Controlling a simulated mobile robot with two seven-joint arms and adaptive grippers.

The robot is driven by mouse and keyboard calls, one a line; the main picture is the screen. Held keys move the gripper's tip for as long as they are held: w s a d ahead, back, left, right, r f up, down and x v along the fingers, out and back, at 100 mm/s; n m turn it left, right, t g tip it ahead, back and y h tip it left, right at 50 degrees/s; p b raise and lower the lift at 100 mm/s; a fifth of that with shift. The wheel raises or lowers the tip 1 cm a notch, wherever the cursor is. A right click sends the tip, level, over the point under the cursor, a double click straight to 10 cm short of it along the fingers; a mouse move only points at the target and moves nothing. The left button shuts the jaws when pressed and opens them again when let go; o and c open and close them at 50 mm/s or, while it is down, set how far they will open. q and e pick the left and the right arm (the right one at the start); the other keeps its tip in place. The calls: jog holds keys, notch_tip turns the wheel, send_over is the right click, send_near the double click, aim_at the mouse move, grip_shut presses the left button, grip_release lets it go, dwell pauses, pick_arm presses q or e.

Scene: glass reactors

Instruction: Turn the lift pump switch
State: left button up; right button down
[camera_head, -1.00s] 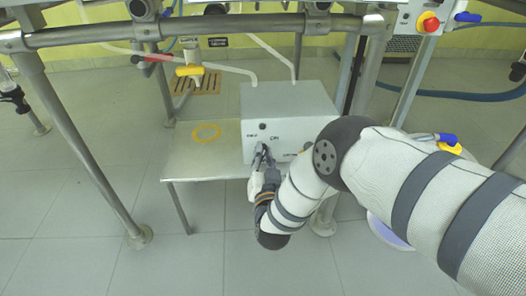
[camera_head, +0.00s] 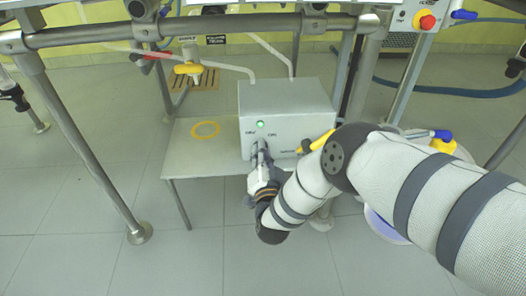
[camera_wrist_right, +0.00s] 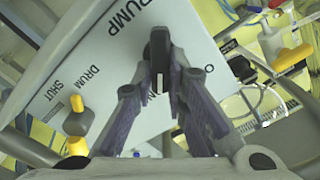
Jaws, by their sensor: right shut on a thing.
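The grey pump box (camera_head: 285,112) stands on a low metal table, with a lit green lamp (camera_head: 260,124) on its front. My right gripper (camera_head: 262,152) reaches the front face just below the lamp. In the right wrist view, the black switch knob (camera_wrist_right: 158,45) with a white mark stands between the fingers of my right gripper (camera_wrist_right: 160,92), which are shut on it. The panel (camera_wrist_right: 110,70) around it reads "PUMP" and "DRUM SHUT"; another label is partly hidden by the fingers. The left gripper does not show.
The low table (camera_head: 180,160) has a yellow ring (camera_head: 206,130) left of the box. A yellow handle (camera_head: 318,143) is close to the box's right side, near my right arm. Metal frame legs (camera_head: 95,150) and a rail (camera_head: 220,27) surround the place. A red button (camera_head: 427,22) is at upper right.

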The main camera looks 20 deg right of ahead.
jog(key=shift+f, duration=0.1)
jog(key=c, duration=1.6)
grip_release()
jog(key=shift+s, duration=0.1)
jog(key=v, duration=1.2)
